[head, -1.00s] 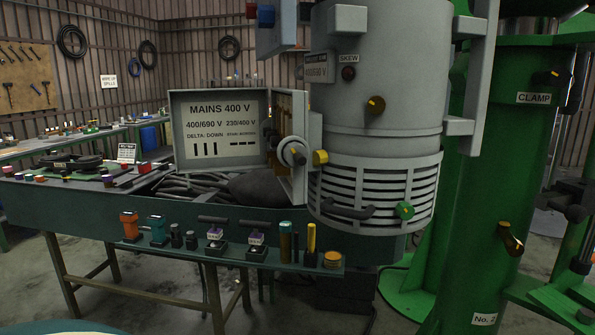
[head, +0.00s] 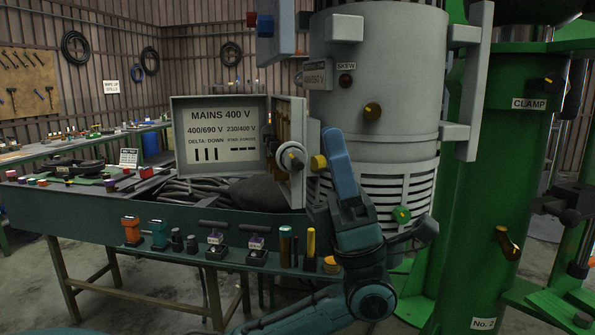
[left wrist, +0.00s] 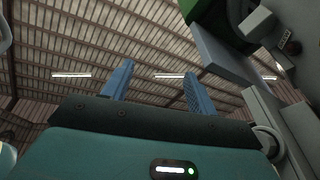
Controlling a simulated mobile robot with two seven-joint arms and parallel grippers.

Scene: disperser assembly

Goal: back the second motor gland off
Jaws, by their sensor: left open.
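The grey motor (head: 395,85) stands upright in the head view, with its terminal box open on its left side. A pale round gland-like fitting (head: 291,156) sticks out of the box's lower part, with a yellow one (head: 318,162) just right of it. I cannot tell which is the second gland. My left gripper (head: 333,133) points upward in front of the motor, its blue fingers just right of the yellow fitting, apparently not gripping it. In the left wrist view the fingers (left wrist: 158,67) are apart with nothing between them. My right gripper is not in view.
A green bench (head: 100,222) holds cables and a front shelf of tools, including a yellow cylinder (head: 311,242). The open box lid (head: 220,135) reads MAINS 400 V. A green column (head: 485,200) stands at right.

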